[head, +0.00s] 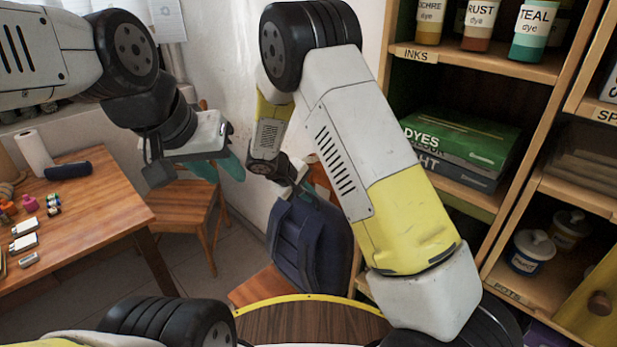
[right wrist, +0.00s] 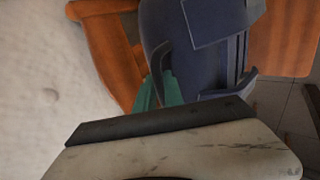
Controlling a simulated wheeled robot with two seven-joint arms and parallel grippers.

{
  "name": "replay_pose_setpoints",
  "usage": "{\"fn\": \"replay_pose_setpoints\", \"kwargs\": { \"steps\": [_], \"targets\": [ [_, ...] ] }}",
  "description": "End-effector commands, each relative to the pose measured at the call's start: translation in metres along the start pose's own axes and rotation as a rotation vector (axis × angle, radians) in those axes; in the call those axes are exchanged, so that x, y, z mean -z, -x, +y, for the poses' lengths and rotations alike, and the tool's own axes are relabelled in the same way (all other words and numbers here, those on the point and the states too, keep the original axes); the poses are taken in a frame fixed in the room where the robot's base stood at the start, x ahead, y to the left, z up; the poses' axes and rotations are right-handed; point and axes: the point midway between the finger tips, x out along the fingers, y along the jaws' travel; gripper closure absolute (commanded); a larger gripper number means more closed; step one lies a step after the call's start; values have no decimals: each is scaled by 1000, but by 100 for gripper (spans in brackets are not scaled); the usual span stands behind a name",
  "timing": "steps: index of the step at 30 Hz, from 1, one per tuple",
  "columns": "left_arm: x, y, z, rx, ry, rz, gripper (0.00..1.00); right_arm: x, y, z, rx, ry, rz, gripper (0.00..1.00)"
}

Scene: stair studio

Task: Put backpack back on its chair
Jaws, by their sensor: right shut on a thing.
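The navy backpack (head: 312,248) is upright at the seat of a wooden chair (head: 257,288), against its backrest. In the right wrist view the backpack (right wrist: 205,45) lies close ahead of the gripper, beside the orange-brown chair frame (right wrist: 105,40). My right gripper (head: 300,190) is shut on the top of the backpack; its fingertips are mostly hidden in the head view, and a teal finger shows in the right wrist view (right wrist: 157,92). My left gripper (head: 222,167) is open and empty, in the air left of the backpack, its teal fingers apart.
A second wooden chair (head: 185,205) stands left of the backpack. A table (head: 100,215) with small items is at the left. Shelves (head: 480,190) with dye jars and boxes rise close on the right. A round, yellow-edged wooden top (head: 310,322) is in front.

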Motion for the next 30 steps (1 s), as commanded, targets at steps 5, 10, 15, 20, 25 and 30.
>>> {"fn": "replay_pose_setpoints", "kwargs": {
  "steps": [5,10,15,20,25,30],
  "targets": [
    [0,0,0,0,0,0,66,1,-12,-8,-3,-1,1,100],
    [0,0,0,0,0,0,66,0,-13,-10,1,0,1,86],
    [0,0,0,0,0,0,66,0,-13,-10,1,0,0,66],
    [0,0,0,0,0,0,66,0,-12,-9,0,0,0,66],
    [0,0,0,0,0,0,66,0,-1,-9,-1,-1,1,66],
    [0,0,0,0,0,0,66,2,31,-8,-1,-3,6,66]
  ]
}}
